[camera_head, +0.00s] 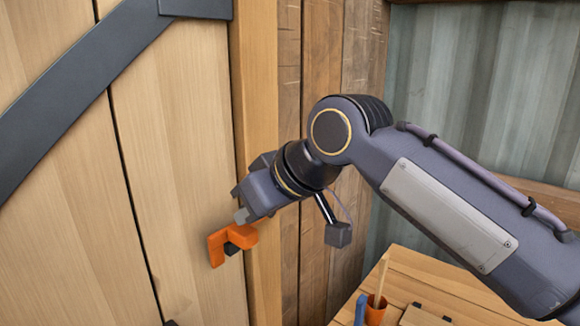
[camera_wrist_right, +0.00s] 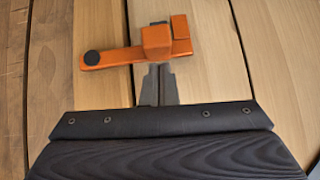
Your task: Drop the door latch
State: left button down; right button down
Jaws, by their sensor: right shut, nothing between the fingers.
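The orange door latch (camera_head: 217,246) sits on the light wooden door (camera_head: 185,150) near its right edge, beside the post. In the right wrist view the latch (camera_wrist_right: 118,56) is a bar with a black round knob at its left end and raised orange blocks at its right. The bar lies nearly level, crossing a dark seam in the wood. My right gripper (camera_head: 243,216) is shut and empty, its fingertips right at the latch; in the wrist view the fingers (camera_wrist_right: 158,75) end just below the orange block. I cannot tell whether they touch it. My left gripper is not in view.
A dark diagonal brace (camera_head: 75,100) crosses the door's upper left. A wooden post (camera_head: 258,90) and plank wall stand right of the door. At lower right is a wooden table (camera_head: 425,270) with an orange cup (camera_head: 376,313) on it. A corrugated wall (camera_head: 480,90) is behind.

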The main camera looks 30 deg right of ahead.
jog(key=shift+s+a+f, duration=0.15)
jog(key=shift+a+f, duration=0.1)
jog(key=shift+f, duration=0.25)
jog(key=shift+f, duration=0.25)
jog(key=shift+r, duration=0.1)
notch_tip(320, 180, up, 5)
jog(key=p, duration=0.4)
jog(key=shift+s+r, duration=0.1)
jog(key=shift+r, duration=0.1)
jog(key=v, duration=0.9)
jog(key=shift+s+b, duration=0.3)
jog(key=shift+b, duration=0.1)
jog(key=shift+f, duration=0.1)
